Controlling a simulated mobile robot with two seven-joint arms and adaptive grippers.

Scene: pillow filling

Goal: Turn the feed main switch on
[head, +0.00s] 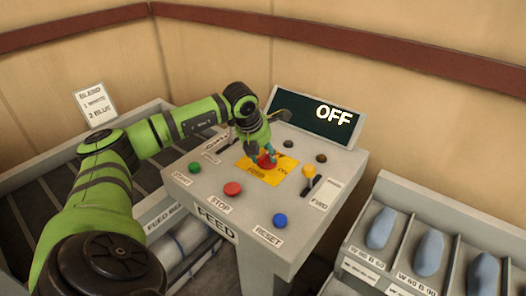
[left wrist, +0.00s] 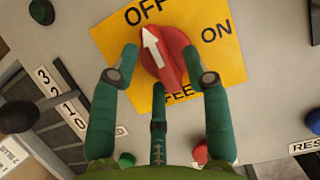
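The feed main switch is a red rotary knob (head: 266,163) on a yellow plate (head: 264,177) in the middle of the feed panel. In the left wrist view the knob (left wrist: 168,58) has a white arrow pointing at OFF; ON is printed to its right. The panel's display (head: 318,118) reads OFF. My left gripper (head: 265,151) is over the knob. In the left wrist view its green fingers (left wrist: 160,70) stand open on either side of the knob, close to it; firm contact cannot be made out. My right gripper is not in view.
Bins with blue items (head: 381,229) stand at right. A conveyor (head: 40,160) lies at left.

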